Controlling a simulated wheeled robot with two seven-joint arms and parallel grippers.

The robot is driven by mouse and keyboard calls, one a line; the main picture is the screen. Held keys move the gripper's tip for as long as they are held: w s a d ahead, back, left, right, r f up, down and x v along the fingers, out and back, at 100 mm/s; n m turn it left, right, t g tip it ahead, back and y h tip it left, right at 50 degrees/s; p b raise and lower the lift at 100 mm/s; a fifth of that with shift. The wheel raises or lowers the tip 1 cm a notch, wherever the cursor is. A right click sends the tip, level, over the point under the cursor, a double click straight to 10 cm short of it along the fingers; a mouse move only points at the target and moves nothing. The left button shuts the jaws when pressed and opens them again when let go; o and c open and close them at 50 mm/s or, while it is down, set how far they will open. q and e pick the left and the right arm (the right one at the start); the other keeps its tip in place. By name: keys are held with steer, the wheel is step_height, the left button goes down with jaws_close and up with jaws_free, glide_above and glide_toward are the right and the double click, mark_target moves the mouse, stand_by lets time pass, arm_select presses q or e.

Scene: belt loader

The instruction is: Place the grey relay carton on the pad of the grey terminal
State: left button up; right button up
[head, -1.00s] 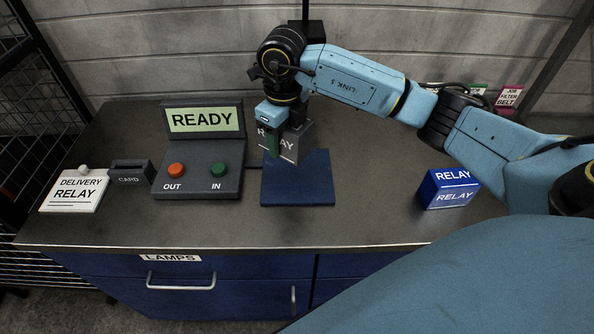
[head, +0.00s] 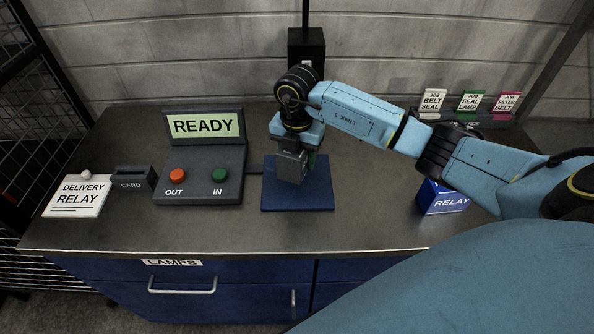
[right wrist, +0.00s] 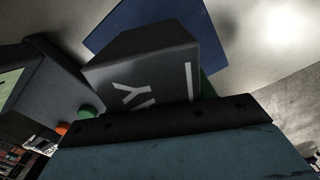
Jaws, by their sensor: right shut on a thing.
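The grey relay carton (head: 291,169) is held in my right gripper (head: 297,152), which is shut on it. In the head view it appears over the blue pad (head: 318,198); I cannot tell whether it touches. In the right wrist view the carton (right wrist: 143,72) fills the middle with part of its white lettering showing, and the blue pad (right wrist: 128,22) lies beyond it. The grey terminal (head: 200,187) stands left of the pad, its screen reading READY, with an orange OUT button and a green IN button. My left gripper is out of view.
A blue relay carton (head: 440,199) stands at the right, partly behind my right arm. A card holder (head: 133,179) and a DELIVERY RELAY card (head: 77,197) are at the left. Job cards (head: 470,102) stand at the back right. A black post (head: 306,48) rises behind the pad.

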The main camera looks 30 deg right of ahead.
mark_target(297, 154)
steer(key=shift+f, duration=2.45)
steer(key=shift+f, duration=0.1)
steer(key=o, duration=1.1)
steer(key=shift+f, duration=0.1)
steer(key=shift+c, duration=0.2)
step_height(297, 154, up, 12)
steer(key=shift+r, duration=0.2)
